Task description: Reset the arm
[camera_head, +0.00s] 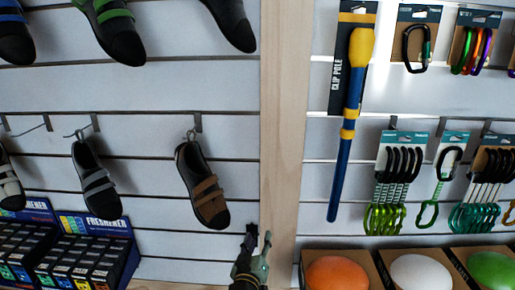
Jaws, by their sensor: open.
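My gripper (258,245) shows at the bottom middle of the head view, in front of the slatted wall and close to the wooden post (284,130). Its two fingers point upward and stand apart, with nothing seen between them. The rest of my arm is cut off by the lower edge of the picture.
Climbing shoes hang on hooks at left; a brown-strapped one (208,190) is nearest my gripper. Freshener boxes (85,250) stand at lower left. A clip pole (350,110) and carabiners (398,185) hang at right, above boxed balls, one orange (338,273).

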